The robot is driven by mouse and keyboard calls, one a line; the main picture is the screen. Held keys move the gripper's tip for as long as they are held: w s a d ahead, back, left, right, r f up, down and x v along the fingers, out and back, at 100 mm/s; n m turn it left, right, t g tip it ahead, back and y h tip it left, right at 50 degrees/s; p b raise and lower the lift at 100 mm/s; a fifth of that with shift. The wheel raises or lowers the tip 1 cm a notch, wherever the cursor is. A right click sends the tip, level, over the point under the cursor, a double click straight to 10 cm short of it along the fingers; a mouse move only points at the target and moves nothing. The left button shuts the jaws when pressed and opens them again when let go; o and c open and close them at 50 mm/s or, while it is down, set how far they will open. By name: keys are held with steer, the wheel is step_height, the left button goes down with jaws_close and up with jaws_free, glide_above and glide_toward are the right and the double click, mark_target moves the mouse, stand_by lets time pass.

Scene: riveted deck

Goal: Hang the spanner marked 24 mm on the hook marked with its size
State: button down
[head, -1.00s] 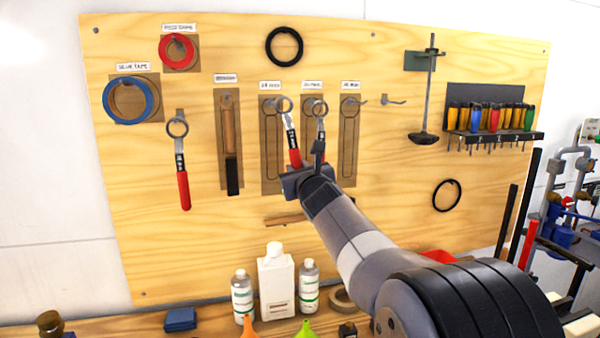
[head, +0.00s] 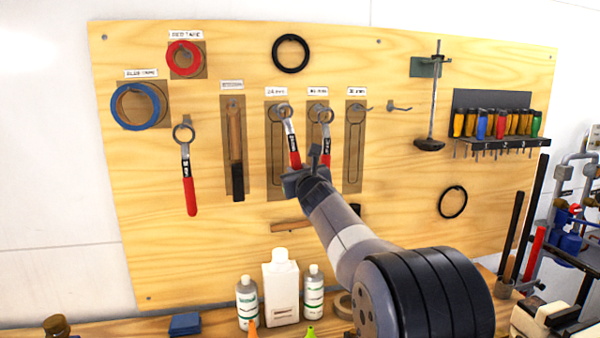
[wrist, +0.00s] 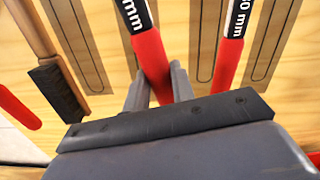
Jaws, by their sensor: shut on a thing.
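My gripper (head: 304,170) is shut on a red-handled spanner (head: 290,140) at the left of three outlined spanner places. In the wrist view its fingers (wrist: 158,88) close on the red handle (wrist: 150,58); only "mm" of its marking shows, the number is cut off. Its ring is up at the left hook, under a label (head: 277,91) that seems to read 24 mm. I cannot tell whether the ring is around the hook. A second red-handled spanner (head: 325,135) hangs at the middle hook; its marking ends in "0 mm" in the wrist view (wrist: 235,20).
The right hook (head: 365,107) is empty, with another bare hook (head: 398,107) beside it. A third red-handled spanner (head: 188,180) hangs further left. A brush (head: 236,150) hangs close left of the outlines. Bottles (head: 281,290) stand on the bench below.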

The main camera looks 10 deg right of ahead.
steer(key=shift+w, duration=1.05)
steer(key=shift+w+f, duration=0.4)
steer(key=shift+w, duration=0.35)
steer(key=c, duration=1.1)
jaws_free()
steer(key=shift+f, duration=0.1)
steer(key=shift+s, duration=0.1)
steer(key=s+b, duration=0.4)
steer(key=s, duration=0.6)
steer(key=shift+s+f, duration=0.1)
steer(key=shift+s, duration=0.2)
